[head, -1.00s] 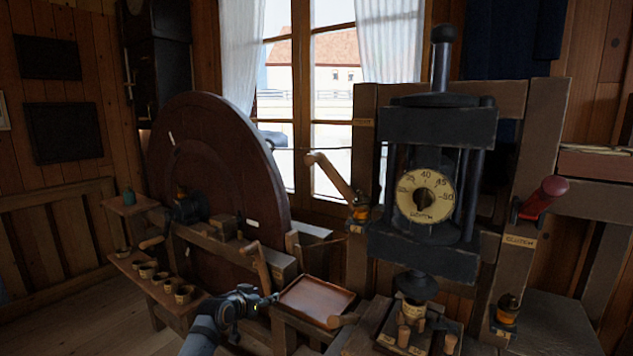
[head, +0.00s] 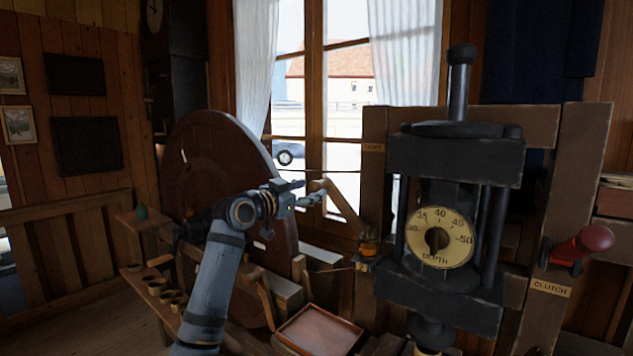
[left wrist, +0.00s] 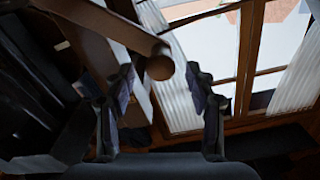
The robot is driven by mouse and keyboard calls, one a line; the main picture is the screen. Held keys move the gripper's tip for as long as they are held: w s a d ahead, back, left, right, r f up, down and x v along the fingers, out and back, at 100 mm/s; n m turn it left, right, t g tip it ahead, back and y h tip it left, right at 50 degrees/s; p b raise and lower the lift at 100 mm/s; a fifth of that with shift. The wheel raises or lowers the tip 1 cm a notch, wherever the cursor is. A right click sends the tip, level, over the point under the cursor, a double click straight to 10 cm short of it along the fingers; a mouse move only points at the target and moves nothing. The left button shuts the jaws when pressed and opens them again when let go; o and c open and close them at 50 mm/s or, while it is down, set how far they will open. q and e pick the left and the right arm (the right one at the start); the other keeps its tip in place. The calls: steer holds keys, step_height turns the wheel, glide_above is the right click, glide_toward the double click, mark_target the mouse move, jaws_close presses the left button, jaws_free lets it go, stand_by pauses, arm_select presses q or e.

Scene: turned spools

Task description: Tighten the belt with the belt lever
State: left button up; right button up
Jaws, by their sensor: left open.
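The belt lever (head: 343,211) is a pale wooden arm on the post left of the press. It slants up and to the left from a brass-coloured pivot, ending in a rounded knob. My left gripper (head: 305,194) is open, with its fingertips close to that knob in the head view. In the left wrist view the lever's rounded end (left wrist: 160,65) shows ahead of and between the open fingers (left wrist: 165,85). I cannot tell whether they touch it. A thin belt line (head: 340,171) runs above the lever. My right gripper is not in view.
A large dark wheel (head: 190,160) stands behind my left arm. The press with its depth dial (head: 440,238) is right of the lever, and a red-knobbed clutch lever (head: 585,242) is farther right. A wooden tray (head: 318,332) lies below.

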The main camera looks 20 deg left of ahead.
mark_target(313, 189)
arm_select(q)
steer(key=x, duration=0.3)
steer(key=shift+r+p, duration=0.15)
steer(key=shift+p, duration=0.25)
steer(key=shift+w+d, duration=0.1)
steer(key=shift+w, duration=0.25)
steer(key=shift+f, duration=0.2)
steer(key=shift+c, duration=0.4)
jaws_close()
